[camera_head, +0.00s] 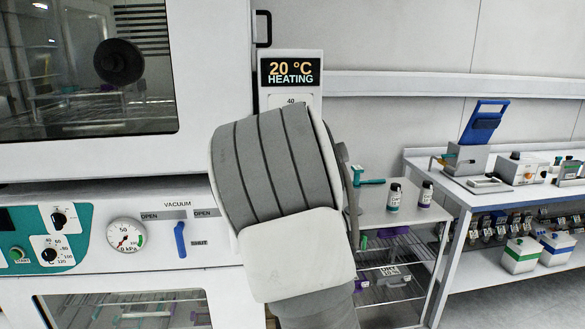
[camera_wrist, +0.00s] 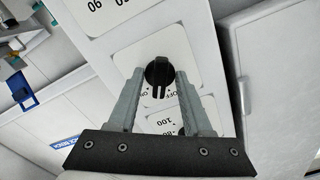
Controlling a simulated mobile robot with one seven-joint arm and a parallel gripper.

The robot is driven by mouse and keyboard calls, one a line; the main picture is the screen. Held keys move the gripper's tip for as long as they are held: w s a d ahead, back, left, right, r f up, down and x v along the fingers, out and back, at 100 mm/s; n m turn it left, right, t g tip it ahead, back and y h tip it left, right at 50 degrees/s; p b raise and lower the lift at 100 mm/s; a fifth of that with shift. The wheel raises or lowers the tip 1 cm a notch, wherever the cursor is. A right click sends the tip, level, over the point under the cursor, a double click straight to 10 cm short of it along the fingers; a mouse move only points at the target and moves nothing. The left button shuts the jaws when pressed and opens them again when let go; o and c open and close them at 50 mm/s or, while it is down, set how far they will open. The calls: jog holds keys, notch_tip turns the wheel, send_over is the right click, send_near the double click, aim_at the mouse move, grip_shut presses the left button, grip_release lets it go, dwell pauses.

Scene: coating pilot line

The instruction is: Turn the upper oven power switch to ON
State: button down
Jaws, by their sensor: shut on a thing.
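The power switch (camera_wrist: 159,70) is a black rotary knob on a white plate in the wrist view. My gripper (camera_wrist: 160,80) has a grey finger on each side of it and is shut on it. The plate bears an OFF mark to the knob's lower right and an ON mark to its lower left, both partly hidden by the fingers. The knob's exact pointing is hard to read. In the head view, my arm hides the switch and my fingers. The oven display (camera_head: 290,71) above reads "20 °C HEATING".
The upper oven door (camera_head: 90,75) is at left. Below it are a vacuum gauge (camera_head: 126,235) and a blue vacuum lever (camera_head: 180,239). At right, a wire-shelf cart (camera_head: 395,217) carries bottles, and a bench (camera_head: 440,180) holds instruments. In the wrist view, dial plates lie close around my fingers.

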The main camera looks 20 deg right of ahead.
jog(key=m+b, duration=0.5)
jog(key=shift+d+f, duration=0.1)
jog(key=shift+f, duration=0.05)
jog(key=shift+c, duration=1.2)
grip_release()
jog(key=shift+m, duration=0.3)
jog(key=shift+s, duration=0.1)
jog(key=b+v, duration=0.3)
jog(key=v, duration=0.3)
